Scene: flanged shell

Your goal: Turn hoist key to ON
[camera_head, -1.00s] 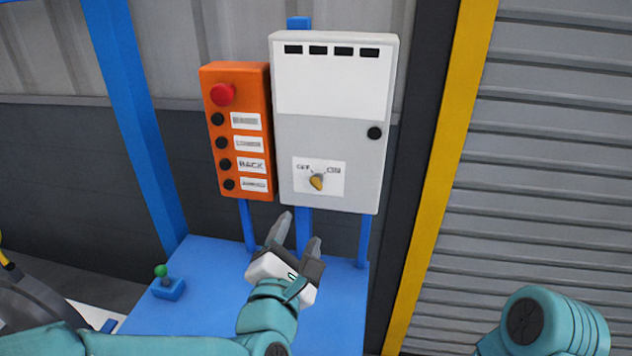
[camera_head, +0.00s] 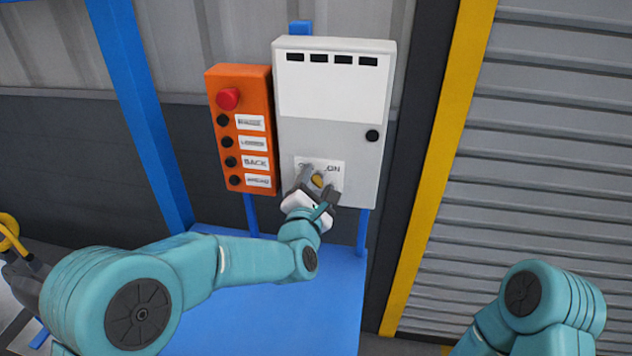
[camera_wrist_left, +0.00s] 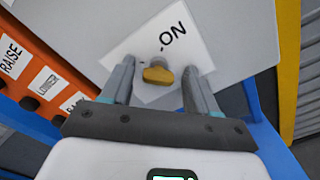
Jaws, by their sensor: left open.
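The hoist key (camera_head: 317,181) is a small yellow knob on the white OFF/ON label (camera_head: 334,169), low on the grey control box (camera_head: 350,140). In the left wrist view the key (camera_wrist_left: 158,75) shows between the fingers, with the word ON up and to its right. My left gripper (camera_head: 319,182) is open, its fingers on either side of the key; I cannot tell whether they touch it. The word OFF is mostly hidden by a finger in the head view. My right arm (camera_head: 540,310) shows at the lower right, but its gripper is out of view.
An orange button box (camera_head: 242,130) with a red button (camera_head: 228,98) stands just left of the control box. A blue surface (camera_head: 300,300) lies below. A yellow post (camera_head: 440,170) and a grey shutter (camera_head: 560,150) are on the right.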

